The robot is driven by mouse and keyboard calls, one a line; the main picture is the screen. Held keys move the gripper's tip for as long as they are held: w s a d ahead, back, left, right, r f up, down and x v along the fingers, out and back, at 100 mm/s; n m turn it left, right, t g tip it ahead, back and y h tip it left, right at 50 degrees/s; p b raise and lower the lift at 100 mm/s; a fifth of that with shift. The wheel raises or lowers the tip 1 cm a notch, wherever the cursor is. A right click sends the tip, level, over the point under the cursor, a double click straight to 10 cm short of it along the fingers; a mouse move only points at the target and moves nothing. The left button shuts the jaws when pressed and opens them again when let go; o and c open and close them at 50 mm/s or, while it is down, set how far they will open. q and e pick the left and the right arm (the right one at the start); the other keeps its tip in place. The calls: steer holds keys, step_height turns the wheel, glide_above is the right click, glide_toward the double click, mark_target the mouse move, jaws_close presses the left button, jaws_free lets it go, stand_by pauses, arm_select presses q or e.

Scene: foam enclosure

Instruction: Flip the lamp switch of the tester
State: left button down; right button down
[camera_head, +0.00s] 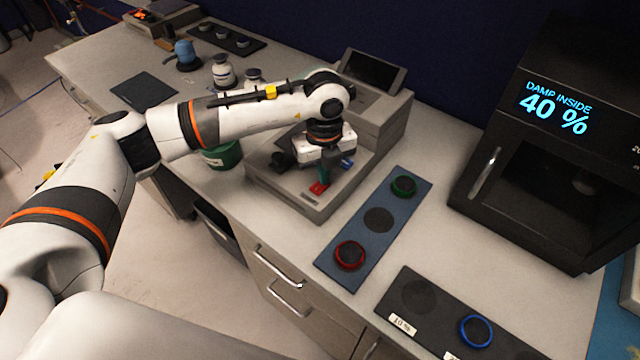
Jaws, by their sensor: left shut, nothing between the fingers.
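The tester (378,120) is a grey bench device with a tilted dark screen (373,70) at its back and a low flat front deck. My left gripper (322,182) points down over this front deck, shut and with nothing held. A small red part (318,188) shows at its fingertips, and a small blue part (347,164) shows to the right of the fingers. I cannot tell which of these is the lamp switch, or whether the fingertips touch the red part. My gripper and wrist hide part of the deck. My right gripper is not in view.
A blue-grey mat (338,268) with red-ringed and green-ringed discs lies right of the tester. A dark strip (440,335) with a blue-ringed disc lies in front. A black cabinet (560,150) reading 40 % stands right. A green container (222,155) and white jars (222,72) stand left.

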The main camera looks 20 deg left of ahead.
arm_select(q)
step_height(320, 180, up, 7)
steer(key=p, duration=0.3)
steer(key=shift+p, duration=0.3)
stand_by(0.5)
